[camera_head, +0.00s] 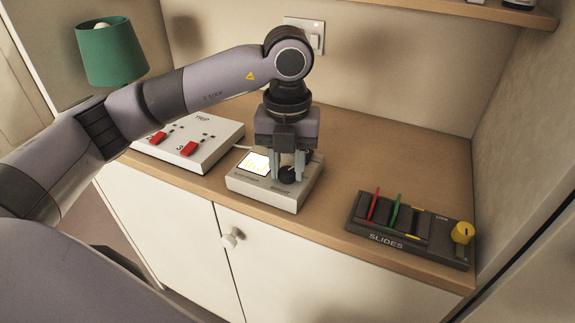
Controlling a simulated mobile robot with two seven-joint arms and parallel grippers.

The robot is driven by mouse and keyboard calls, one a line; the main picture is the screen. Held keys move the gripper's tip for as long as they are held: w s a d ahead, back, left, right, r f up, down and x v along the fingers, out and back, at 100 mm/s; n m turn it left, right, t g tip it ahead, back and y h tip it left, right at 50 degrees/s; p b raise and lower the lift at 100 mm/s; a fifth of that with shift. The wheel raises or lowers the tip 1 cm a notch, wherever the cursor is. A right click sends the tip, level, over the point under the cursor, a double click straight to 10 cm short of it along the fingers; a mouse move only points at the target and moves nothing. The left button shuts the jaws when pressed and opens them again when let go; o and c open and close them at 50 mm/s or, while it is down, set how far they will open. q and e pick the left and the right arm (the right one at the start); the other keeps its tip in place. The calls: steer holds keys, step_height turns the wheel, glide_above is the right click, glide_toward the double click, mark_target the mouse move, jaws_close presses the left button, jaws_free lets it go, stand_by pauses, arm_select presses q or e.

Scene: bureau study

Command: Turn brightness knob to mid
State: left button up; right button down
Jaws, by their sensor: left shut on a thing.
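My left gripper (288,174) points down over the box and is shut on the dark knob. The gripper partly hides the knob and the box's back right; I cannot read which way the knob is turned. My right gripper is not in view.
A white box with red switches (208,156) stands to the left. A dark SLIDES panel (405,247) with a yellow knob (462,233) is at the right. A green lamp (110,52) and a wall switch (318,36) are behind. Wood is clear between box and panel.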

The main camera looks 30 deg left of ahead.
mark_target(287, 171)
arm_select(q)
steer(key=shift+n, duration=1.9)
steer(key=o, duration=1.1)
steer(key=shift+c, duration=0.2)
steer(key=shift+r, duration=3.65)
